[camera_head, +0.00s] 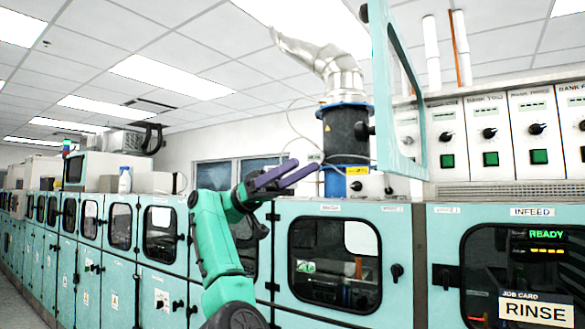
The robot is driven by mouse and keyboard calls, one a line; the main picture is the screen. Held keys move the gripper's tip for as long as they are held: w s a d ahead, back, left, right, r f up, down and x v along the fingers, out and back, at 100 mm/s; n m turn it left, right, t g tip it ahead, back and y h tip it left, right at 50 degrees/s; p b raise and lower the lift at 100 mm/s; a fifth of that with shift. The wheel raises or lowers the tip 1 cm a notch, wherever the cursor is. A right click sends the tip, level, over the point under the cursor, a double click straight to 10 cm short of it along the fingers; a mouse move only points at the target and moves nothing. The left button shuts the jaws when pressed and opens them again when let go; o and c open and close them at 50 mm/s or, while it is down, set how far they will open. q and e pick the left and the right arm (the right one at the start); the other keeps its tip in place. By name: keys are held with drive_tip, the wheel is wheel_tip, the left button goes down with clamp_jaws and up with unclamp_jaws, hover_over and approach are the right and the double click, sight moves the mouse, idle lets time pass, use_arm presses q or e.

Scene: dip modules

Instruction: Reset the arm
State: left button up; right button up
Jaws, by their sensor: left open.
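My left arm (215,240), green with dark joints, rises from the bottom of the view left of centre. Its left gripper (307,166) points to the right and slightly up, in front of the cabinet row. The two purple-grey fingers are spread a little and nothing shows between them. My right arm and right gripper are not in view.
Teal cabinets (399,231) with dark windows line the room. An infeed unit (446,232) at right reads READY and has a RINSE card (535,309). A raised teal-framed door (421,120) and a black and blue cylinder with a duct (345,128) stand above the row.

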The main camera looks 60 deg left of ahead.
use_arm(q)
drive_tip(key=shift+s+a+f, duration=0.2)
drive_tip(key=shift+a, duration=0.15)
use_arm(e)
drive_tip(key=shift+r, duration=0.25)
use_arm(q)
drive_tip(key=shift+a, duration=0.1)
